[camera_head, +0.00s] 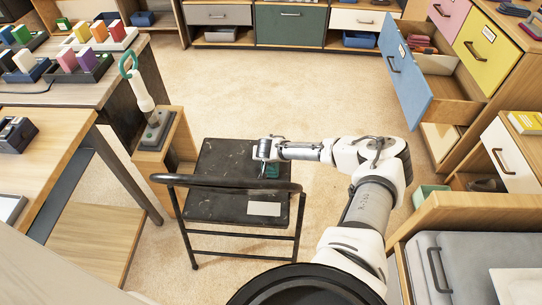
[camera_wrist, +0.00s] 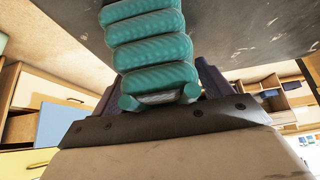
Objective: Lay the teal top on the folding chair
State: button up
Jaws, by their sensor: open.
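The folding chair (camera_head: 215,165) has a dark, worn seat and a black tubular frame, and stands upright in the middle of the head view. The teal top (camera_head: 272,171) shows as a small teal patch at the right of the seat, partly hidden by my gripper (camera_head: 265,163). In the wrist view the teal top (camera_wrist: 150,50) is a ribbed, folded bundle against the dark seat (camera_wrist: 245,30). My gripper (camera_wrist: 160,90) is open, with its dark fingers on either side of the bundle's near end. Whether the fingers touch it is hard to tell.
A pale flat rectangle (camera_head: 264,208) lies on the seat's near part. A wooden stand (camera_head: 165,150) with a white and green device is close to the chair's left. An open blue drawer (camera_head: 405,75) juts out at right. The carpet (camera_head: 270,85) behind the chair is clear.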

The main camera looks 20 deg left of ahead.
jog(key=shift+r, duration=0.25)
jog(key=v, duration=1.2)
jog(key=shift+p, duration=0.4)
jog(key=shift+c, duration=0.4)
